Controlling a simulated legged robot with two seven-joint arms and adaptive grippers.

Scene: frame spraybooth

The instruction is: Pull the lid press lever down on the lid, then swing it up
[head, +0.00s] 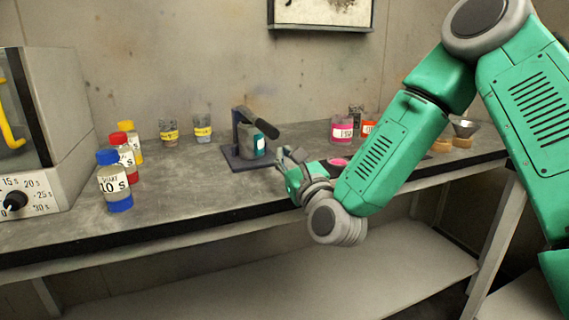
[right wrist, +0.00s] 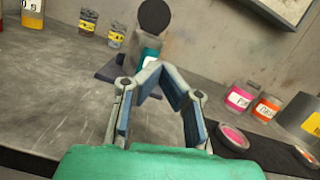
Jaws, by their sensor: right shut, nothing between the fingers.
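The lid press stands on the bench in the head view, with a dark base (head: 236,160) and an upright post at its left. Its dark lever (head: 259,123) is raised above the jar and slopes down to the right. A jar with a teal label (head: 259,144) stands in the press; its lid is hard to make out. My right gripper (head: 282,154) is shut and empty, in front and to the right of the press, below the lever's end. In the right wrist view, the lever's round end (right wrist: 154,16) shows beyond and above the fingertips (right wrist: 152,68), apart from them.
Several capped bottles (head: 115,185) stand at the left beside a machine with a dial (head: 14,202). Pink (head: 342,131) and orange jars (head: 369,127) stand to the right.

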